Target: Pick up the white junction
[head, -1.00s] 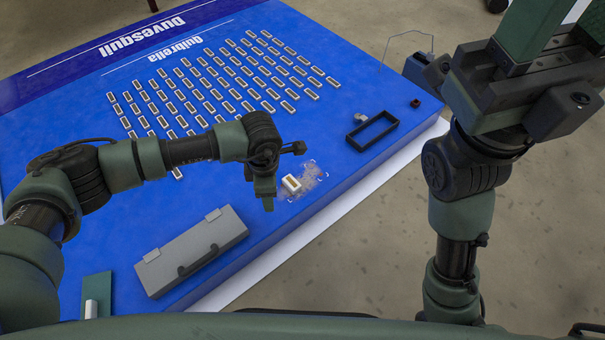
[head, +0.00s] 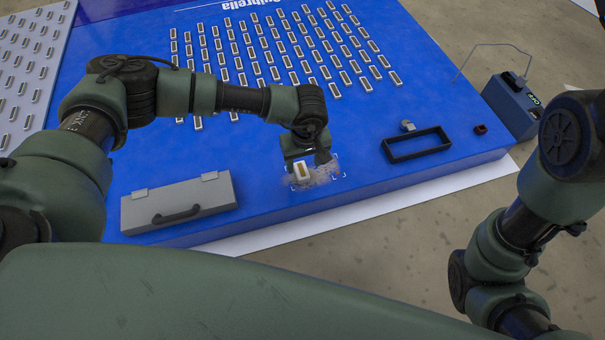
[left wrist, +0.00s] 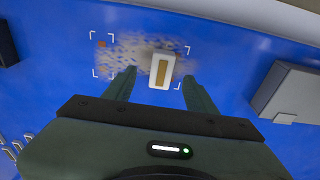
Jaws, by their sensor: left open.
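The white junction (head: 302,172) is a small white block with a tan strip on its top. It rests on the speckled patch with white corner marks (head: 326,172) near the front edge of the blue board. My left gripper (head: 303,160) is right at the junction, coming from behind it. In the left wrist view, my left gripper (left wrist: 158,78) is open, and the junction (left wrist: 162,71) shows between and just beyond its fingertips, nearer the right finger. I cannot tell whether a finger touches it. My right gripper is out of the head view; only part of its arm shows.
A grey case with a handle (head: 178,204) lies left of the patch. A black frame (head: 417,157), a small grey piece (head: 407,126) and a dark red piece (head: 480,129) lie to the right. A blue device (head: 513,105) stands by the board. Rows of white modules (head: 285,62) fill the back.

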